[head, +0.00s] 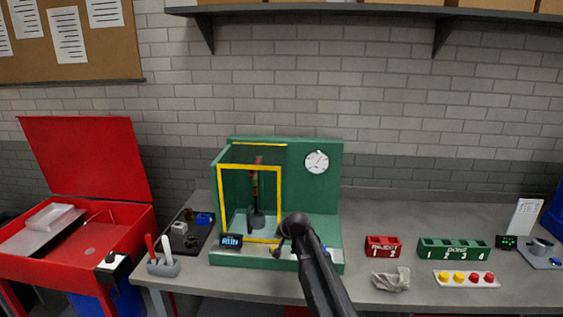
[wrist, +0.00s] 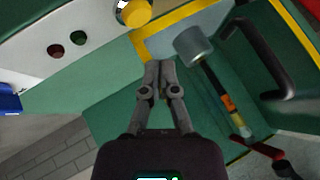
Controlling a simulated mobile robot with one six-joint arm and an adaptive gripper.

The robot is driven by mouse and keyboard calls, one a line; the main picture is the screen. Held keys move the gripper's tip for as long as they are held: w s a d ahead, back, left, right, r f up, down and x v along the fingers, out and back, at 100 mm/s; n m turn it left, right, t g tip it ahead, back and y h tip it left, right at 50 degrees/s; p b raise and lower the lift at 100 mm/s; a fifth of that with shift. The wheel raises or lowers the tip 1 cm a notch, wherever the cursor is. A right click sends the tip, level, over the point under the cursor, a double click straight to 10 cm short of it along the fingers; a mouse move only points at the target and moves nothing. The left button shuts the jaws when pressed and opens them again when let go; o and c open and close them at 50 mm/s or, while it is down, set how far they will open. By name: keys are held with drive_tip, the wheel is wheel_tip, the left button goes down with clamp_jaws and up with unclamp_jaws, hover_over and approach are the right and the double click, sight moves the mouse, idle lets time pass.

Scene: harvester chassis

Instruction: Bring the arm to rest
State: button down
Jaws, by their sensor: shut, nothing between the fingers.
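My arm (head: 318,265) reaches from the bottom of the head view up to the front of the green press-like station (head: 328,195). My gripper (wrist: 158,66) shows clearly in the wrist view; its two fingers are together with nothing between them. In the head view the arm's last joint largely hides it. The fingers point toward the station's yellow-edged opening, and I cannot tell how far off they are.
The station has a yellow frame (head: 249,167), a gauge (head: 317,161) and, in the wrist view, a black handle (wrist: 264,58) near the fingers. Red (head: 383,246) and green (head: 453,249) bins stand right. An open red cabinet (head: 88,160) stands left.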

drive_tip(key=s+d+f+n+g+h, duration=0.1)
drive_tip(key=s+d+g, duration=0.1)
drive_tip(key=s+d, duration=0.4)
drive_tip(key=s+d+f+n+g+h, duration=0.1)
drive_tip(key=s+d, duration=0.5)
drive_tip(key=s, duration=1)
drive_tip(key=s+d+f+g+h, duration=0.2)
drive_tip(key=s+d, duration=0.4)
drive_tip(key=s, duration=0.5)
drive_tip(key=shift+s+d+f+n+g, duration=0.15)
drive_tip(key=shift+d+f+n+g, duration=0.25)
drive_tip(key=shift+g, duration=0.8)
drive_tip(key=shift+a, duration=0.1)
idle(1.7)
